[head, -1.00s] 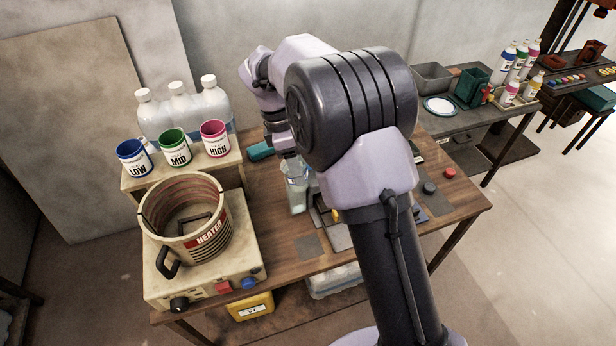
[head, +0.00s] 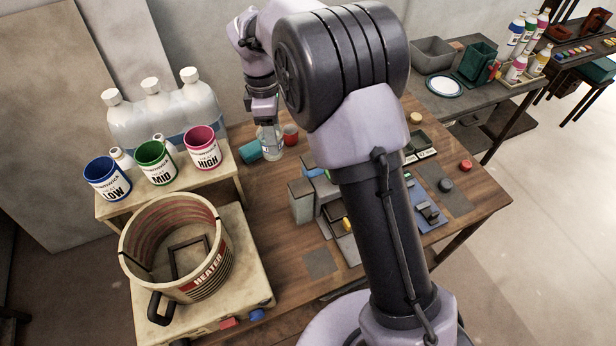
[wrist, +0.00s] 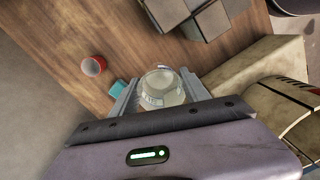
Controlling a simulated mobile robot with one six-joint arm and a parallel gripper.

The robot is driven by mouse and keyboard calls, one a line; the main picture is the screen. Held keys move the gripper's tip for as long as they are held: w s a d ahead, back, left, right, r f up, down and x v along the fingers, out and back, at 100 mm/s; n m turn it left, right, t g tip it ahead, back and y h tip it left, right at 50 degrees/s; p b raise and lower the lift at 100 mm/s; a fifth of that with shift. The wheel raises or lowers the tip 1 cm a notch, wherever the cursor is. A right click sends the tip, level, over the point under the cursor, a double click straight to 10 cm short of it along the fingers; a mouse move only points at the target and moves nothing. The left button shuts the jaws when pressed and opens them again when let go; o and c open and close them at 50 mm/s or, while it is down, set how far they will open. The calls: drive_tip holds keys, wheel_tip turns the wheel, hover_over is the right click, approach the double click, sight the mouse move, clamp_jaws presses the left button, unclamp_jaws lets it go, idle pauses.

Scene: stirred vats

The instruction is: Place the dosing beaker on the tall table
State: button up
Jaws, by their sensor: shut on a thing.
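The dosing beaker (head: 269,145) is a clear beaker with pale contents, held upright below my gripper (head: 264,122) near the back edge of the wooden table (head: 272,215). In the wrist view the beaker (wrist: 161,86) sits between the two fingers of my gripper (wrist: 158,92), which is shut on it. I cannot tell if its base touches the wood. A grey table (head: 462,105) stands further right; I cannot tell which table is the tall one.
The heater pot (head: 178,250) stands at the front left. LOW (head: 107,178), MID (head: 156,162) and HIGH (head: 202,147) pots are on a shelf behind it. Grey blocks (head: 301,203) stand mid-table, right of the bare wood. A grey bin (head: 433,56) is on the grey table.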

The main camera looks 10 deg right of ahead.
wheel_tip(320, 180, down, 4)
drive_tip(key=b, duration=0.3)
drive_tip(key=shift+f, duration=0.25)
wheel_tip(320, 180, down, 10)
drive_tip(key=b, duration=0.5)
drive_tip(key=shift+s+r, duration=0.1)
drive_tip(key=shift+c, duration=0.6)
drive_tip(key=o, duration=1.5)
drive_tip(key=shift+o, duration=0.2)
drive_tip(key=shift+r, duration=0.1)
